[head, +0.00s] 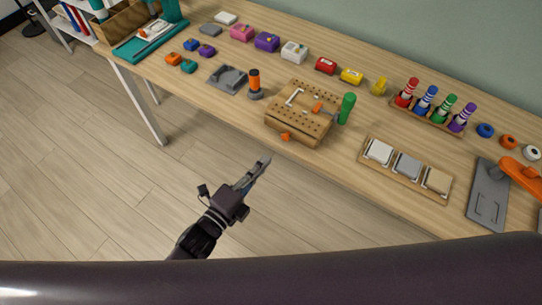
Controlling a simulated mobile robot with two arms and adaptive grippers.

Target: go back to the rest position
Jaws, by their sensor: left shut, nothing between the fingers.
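My left gripper (255,176) is in the head view, reaching up from the lower middle. It hangs over the wooden floor in front of the table's front edge, with its fingers together and nothing between them. It is apart from the table and everything on it. My right gripper is not in view. A dark part of my own body spans the bottom of the picture.
The wooden table (210,105) runs diagonally across. A pegboard block (279,124) with tools, a tray of sample tiles (406,185), a rack of coloured bottles (428,122) and small coloured boxes stand on it. The floor (80,180) at left is clear.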

